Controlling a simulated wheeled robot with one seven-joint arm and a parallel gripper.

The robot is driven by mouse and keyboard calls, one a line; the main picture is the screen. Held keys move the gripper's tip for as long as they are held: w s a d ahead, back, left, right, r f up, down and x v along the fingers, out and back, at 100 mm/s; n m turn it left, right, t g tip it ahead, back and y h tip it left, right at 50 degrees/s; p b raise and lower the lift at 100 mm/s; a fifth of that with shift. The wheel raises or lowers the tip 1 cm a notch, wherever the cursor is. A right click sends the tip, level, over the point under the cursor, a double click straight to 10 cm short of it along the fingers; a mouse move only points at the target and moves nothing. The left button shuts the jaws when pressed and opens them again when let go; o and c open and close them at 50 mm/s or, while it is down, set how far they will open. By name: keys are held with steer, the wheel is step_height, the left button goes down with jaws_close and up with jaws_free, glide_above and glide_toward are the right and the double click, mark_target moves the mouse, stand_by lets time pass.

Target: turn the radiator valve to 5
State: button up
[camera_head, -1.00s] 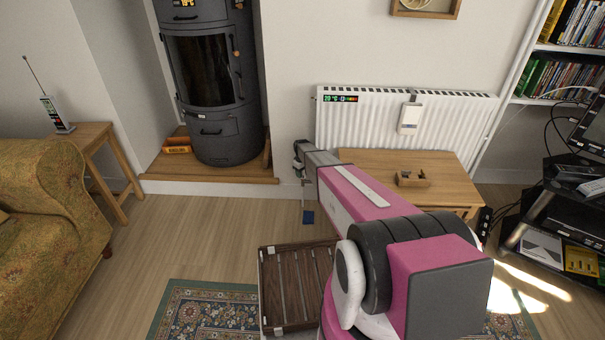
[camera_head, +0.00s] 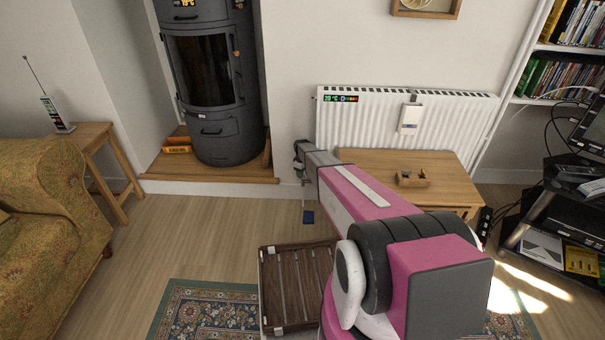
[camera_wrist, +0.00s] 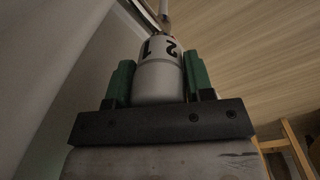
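The white radiator valve knob (camera_wrist: 158,75) shows in the wrist view between the green fingers of my gripper (camera_wrist: 159,80). The digits 1 and 2 are readable on its near side. The other numbers and any pointer mark are out of sight. The fingers lie along both sides of the knob and appear closed on it. In the head view my gripper (camera_head: 299,165) is at the lower left of the white radiator (camera_head: 375,128), by the wall. The knob cannot be made out there.
A wooden table (camera_head: 440,170) with a small wooden holder (camera_head: 412,179) stands right of my arm, in front of the radiator. The stove (camera_head: 215,130) is to the left on a wooden-edged hearth. A small blue object (camera_head: 308,217) is below my gripper.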

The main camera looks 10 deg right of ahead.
steer(key=o, duration=0.4)
steer(key=shift+c, duration=0.2)
steer(key=shift+r, duration=0.1)
step_height(320, 180, up, 11)
steer(key=shift+s+a+f, duration=0.15)
